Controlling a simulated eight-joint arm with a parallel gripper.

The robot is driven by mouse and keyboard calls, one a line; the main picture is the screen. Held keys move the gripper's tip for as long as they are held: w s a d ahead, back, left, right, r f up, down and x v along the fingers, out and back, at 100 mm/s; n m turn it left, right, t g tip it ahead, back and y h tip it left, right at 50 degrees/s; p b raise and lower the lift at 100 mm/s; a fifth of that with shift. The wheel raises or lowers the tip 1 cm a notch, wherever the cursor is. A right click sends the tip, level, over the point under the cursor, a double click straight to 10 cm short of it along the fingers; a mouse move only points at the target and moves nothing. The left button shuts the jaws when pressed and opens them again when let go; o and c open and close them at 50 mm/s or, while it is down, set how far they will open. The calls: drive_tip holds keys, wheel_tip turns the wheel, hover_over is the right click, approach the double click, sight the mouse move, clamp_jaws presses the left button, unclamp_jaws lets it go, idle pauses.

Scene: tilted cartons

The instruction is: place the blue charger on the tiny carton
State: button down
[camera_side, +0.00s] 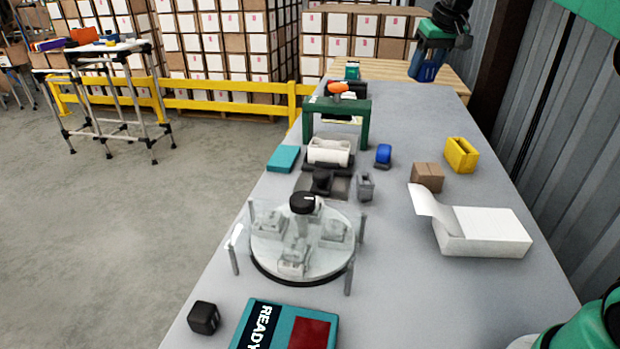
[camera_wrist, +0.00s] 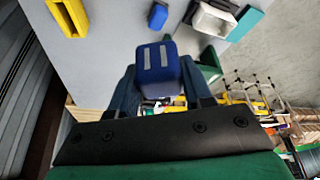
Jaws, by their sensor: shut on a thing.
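My gripper (camera_side: 428,68) is over the far right end of the grey table in the side view. In the wrist view my gripper (camera_wrist: 158,82) is shut on a blue block with two pale stripes, which I take as the blue charger (camera_wrist: 157,62). It is held clear above the table. The tiny carton (camera_side: 427,177), a small brown box, sits on the right half of the table, well nearer the side camera than my gripper. I cannot make it out in the wrist view.
A yellow bin (camera_side: 461,155) stands just behind the carton, and an open white box (camera_side: 484,232) in front of it. Another small blue item (camera_side: 383,155) is to its left. A green arch (camera_side: 336,112) and a round clear-topped fixture (camera_side: 303,245) occupy the left side.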

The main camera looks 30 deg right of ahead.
drive_tip(key=m, duration=0.1)
hover_over(426, 165)
drive_tip(key=s, duration=0.1)
drive_tip(key=shift+h, duration=0.3)
drive_tip(key=f, duration=1.5)
drive_tip(key=shift+s+a, duration=0.15)
drive_tip(key=shift+a, duration=0.15)
drive_tip(key=shift+f, duration=2.3)
drive_tip(key=shift+f, duration=0.1)
drive_tip(key=shift+c, duration=1.8)
unclamp_jaws()
